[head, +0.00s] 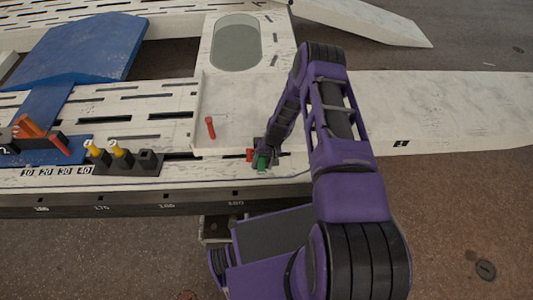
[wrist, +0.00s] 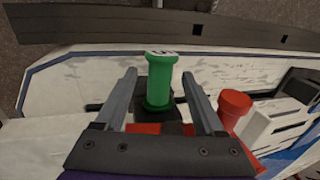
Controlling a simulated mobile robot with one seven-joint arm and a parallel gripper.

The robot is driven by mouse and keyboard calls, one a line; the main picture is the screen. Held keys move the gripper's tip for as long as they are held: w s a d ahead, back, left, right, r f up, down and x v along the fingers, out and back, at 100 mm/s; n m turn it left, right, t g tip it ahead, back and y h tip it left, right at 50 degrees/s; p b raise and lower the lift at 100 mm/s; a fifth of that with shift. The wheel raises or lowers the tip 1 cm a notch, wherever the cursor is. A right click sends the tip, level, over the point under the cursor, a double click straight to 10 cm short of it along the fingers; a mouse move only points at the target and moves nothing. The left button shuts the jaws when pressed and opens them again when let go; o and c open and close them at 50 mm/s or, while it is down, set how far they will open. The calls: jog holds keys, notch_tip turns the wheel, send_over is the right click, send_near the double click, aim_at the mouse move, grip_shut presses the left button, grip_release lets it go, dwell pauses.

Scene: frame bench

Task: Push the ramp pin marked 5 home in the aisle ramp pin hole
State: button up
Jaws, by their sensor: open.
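A green pin (wrist: 160,85) stands upright in a dark socket in the wrist view, with a black-and-white mark on its top that I cannot read. It also shows small in the head view (head: 262,161). My gripper (wrist: 159,74) is open, with one finger on each side of the green pin. In the head view my gripper (head: 265,154) is down at the bench's front edge. A red pin (wrist: 235,104) stands just right of the fingers in the wrist view. I cannot make out a 5, and the depth of the hole is hidden.
Another red pin (head: 210,127) stands on the white plate, left of my gripper. A black rack (head: 130,165) with yellow pins (head: 120,153) is farther left. The white ramp (head: 450,100) on the right is clear.

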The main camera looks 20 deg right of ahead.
jog(key=w+p+v, duration=0.1)
jog(key=v, duration=1.6)
jog(key=shift+s, duration=0.45)
